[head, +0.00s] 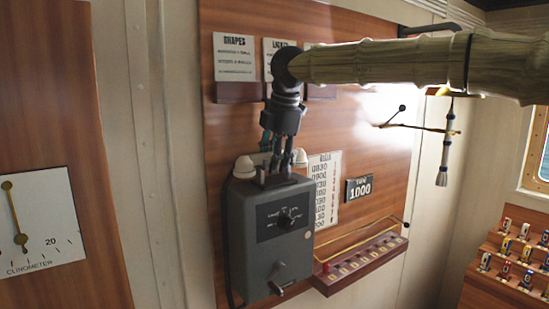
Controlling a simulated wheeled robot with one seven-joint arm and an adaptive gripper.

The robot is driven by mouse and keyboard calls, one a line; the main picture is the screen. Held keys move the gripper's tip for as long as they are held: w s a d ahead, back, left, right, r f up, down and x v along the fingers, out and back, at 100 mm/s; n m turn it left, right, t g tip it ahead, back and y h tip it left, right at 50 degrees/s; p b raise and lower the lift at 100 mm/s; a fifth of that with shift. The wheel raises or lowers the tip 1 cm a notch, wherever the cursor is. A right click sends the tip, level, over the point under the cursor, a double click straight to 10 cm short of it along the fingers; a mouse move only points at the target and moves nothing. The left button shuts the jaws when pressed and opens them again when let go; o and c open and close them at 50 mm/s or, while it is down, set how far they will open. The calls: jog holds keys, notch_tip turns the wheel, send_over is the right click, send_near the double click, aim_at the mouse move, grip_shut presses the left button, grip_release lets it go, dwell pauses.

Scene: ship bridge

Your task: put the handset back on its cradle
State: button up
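A dark low piece lies under the fingertips, perhaps part of the cradle. The fingers hide the middle, so neither the handset nor a grip on it can be made out.
A dark cord (229,250) hangs at the box's left side. A number chart (324,190) and a black 1000 plate (359,188) are right of the box. Below them a red-brown rack (360,260) with a brass rail juts out. My arm crosses the upper right.

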dwell(0.4)
jog(key=b+v, duration=0.4)
jog(key=v, duration=0.7)
